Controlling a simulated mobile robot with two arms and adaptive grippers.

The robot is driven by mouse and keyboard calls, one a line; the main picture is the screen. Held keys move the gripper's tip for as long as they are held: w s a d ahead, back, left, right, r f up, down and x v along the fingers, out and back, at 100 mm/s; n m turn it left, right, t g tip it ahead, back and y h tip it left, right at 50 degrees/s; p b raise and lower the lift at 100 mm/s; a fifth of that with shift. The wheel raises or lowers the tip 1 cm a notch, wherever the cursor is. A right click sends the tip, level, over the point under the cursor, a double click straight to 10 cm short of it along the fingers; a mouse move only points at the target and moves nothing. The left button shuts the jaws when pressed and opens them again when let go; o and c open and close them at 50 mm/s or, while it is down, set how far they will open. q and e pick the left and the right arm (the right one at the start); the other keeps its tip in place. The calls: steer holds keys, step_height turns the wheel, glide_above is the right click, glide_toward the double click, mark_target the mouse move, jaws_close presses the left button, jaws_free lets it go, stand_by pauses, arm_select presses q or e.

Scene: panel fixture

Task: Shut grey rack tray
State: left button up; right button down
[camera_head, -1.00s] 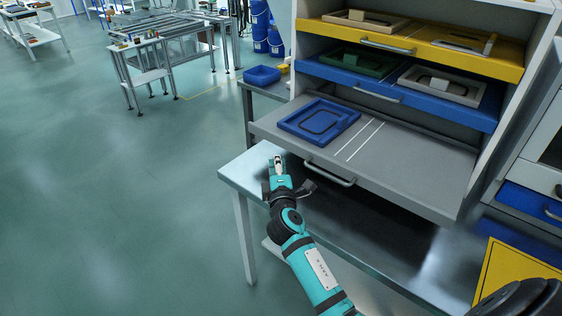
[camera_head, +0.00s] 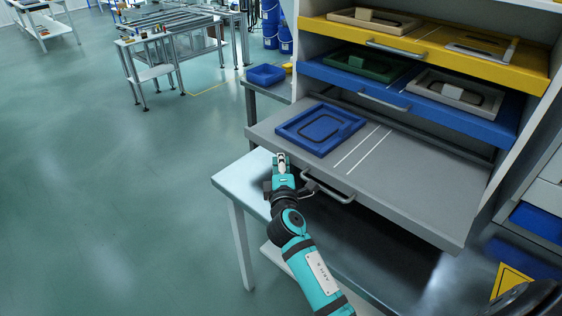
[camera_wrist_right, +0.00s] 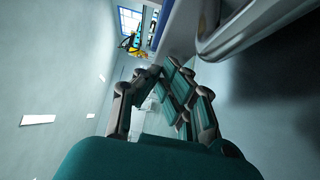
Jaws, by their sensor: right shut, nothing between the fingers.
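The grey rack tray (camera_head: 415,200) is pulled out of the lowest visible level of the rack and juts over the steel table. A blue frame-like insert (camera_head: 320,128) lies on its left part, beside two white lines. Its bar handle (camera_head: 328,189) is on the front edge. My right gripper (camera_head: 281,161) is shut and empty, just left of the handle and in front of the tray's front edge. In the right wrist view the handle (camera_wrist_right: 240,25) looms close at upper right, beside the fingers (camera_wrist_right: 165,95). I cannot tell whether they touch. My left gripper is not in view.
Above are a blue tray (camera_head: 400,98) and a yellow tray (camera_head: 430,42) holding inserts. The steel table (camera_head: 232,180) lies under the grey tray. A small blue bin (camera_head: 265,74) stands behind at left. Open floor (camera_head: 110,200) is on the left.

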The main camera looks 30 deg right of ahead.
mark_target(333, 124)
steer(key=w+d, duration=0.1)
steer(key=d, duration=0.3)
steer(key=w+d, duration=0.2)
steer(key=d, duration=0.2)
steer(key=w+d, duration=0.2)
steer(key=d, duration=0.2)
steer(key=shift+d+r, duration=0.1)
steer(key=shift+d, duration=0.2)
steer(key=w+d, duration=0.1)
steer(key=d, duration=0.2)
steer(key=w+d+b, duration=0.1)
steer(key=w+d, duration=0.1)
steer(key=d, duration=0.1)
steer(key=w+d+b, duration=0.1)
steer(key=d, duration=0.3)
steer(key=shift+w, duration=0.2)
steer(key=shift+w+d, duration=0.1)
steer(key=shift+d, duration=0.2)
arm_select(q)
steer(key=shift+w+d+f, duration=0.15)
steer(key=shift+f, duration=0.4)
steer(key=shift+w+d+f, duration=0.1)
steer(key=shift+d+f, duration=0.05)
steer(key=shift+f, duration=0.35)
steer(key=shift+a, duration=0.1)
arm_select(e)
steer(key=shift+d+r, duration=0.1)
steer(key=shift+r, duration=0.05)
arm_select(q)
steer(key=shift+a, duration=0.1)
